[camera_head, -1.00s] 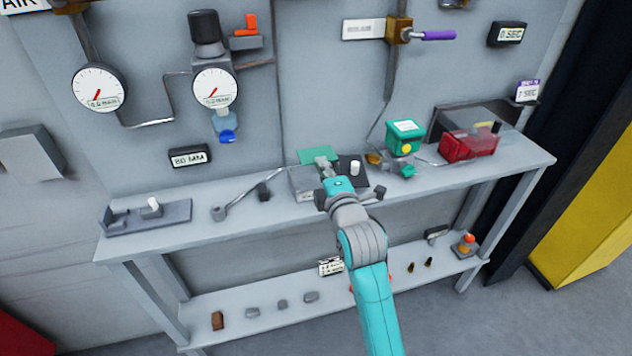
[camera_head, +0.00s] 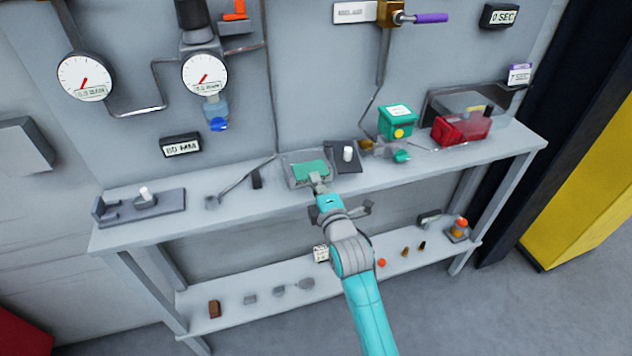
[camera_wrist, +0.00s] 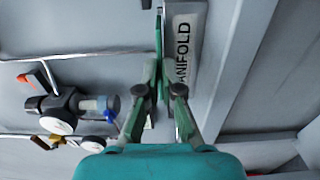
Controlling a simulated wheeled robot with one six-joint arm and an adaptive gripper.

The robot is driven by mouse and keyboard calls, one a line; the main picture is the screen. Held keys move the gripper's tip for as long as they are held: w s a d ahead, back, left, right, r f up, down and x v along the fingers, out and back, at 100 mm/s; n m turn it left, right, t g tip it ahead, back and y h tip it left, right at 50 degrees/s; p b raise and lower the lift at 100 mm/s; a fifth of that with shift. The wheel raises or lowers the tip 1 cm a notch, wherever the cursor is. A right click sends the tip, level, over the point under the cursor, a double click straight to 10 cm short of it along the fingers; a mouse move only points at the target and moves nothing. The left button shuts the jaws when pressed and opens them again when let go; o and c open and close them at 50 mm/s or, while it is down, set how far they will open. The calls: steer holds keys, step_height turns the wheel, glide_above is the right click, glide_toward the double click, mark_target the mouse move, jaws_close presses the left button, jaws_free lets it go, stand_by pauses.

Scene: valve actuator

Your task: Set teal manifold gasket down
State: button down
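The teal manifold gasket (camera_head: 310,169) is a flat green-teal plate. In the head view it lies over the grey manifold tray (camera_head: 291,181) on the bench; I cannot tell whether it rests on it. My gripper (camera_head: 317,179) is at the gasket's front edge. In the wrist view the gasket (camera_wrist: 159,36) shows edge-on as a thin green strip between the fingertips. My gripper (camera_wrist: 158,72) looks shut on it. A grey block face with a partly covered MANIFOLD label (camera_wrist: 187,45) is just right of the fingertips.
A dark plate with a white knob (camera_head: 347,154) stands right of the tray. A lever (camera_head: 240,182) lies to the left. A green box (camera_head: 397,122) and red box (camera_head: 461,128) stand further right. The bench (camera_head: 220,215) is clear along its front edge.

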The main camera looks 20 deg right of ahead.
steer(key=shift+f, duration=0.1)
steer(key=c, duration=1.3)
jaws_free()
steer(key=s, duration=1.2)
steer(key=s+f+m+g, duration=0.1)
steer(key=s+f+m, duration=0.35)
steer(key=s, duration=0.65)
steer(key=s+f+m+g, duration=0.1)
steer(key=s+f+m, duration=0.4)
steer(key=s, duration=0.6)
steer(key=s+m, duration=0.2)
steer(key=s, duration=0.4)
steer(key=s+r+m, duration=0.1)
steer(key=s+m, duration=0.2)
steer(key=s, duration=0.4)
steer(key=s+m+g, duration=0.1)
steer(key=s+m, duration=0.2)
steer(key=s, duration=0.3)
steer(key=shift+s+r+m, duration=0.25)
steer(key=shift+s+r, duration=0.15)
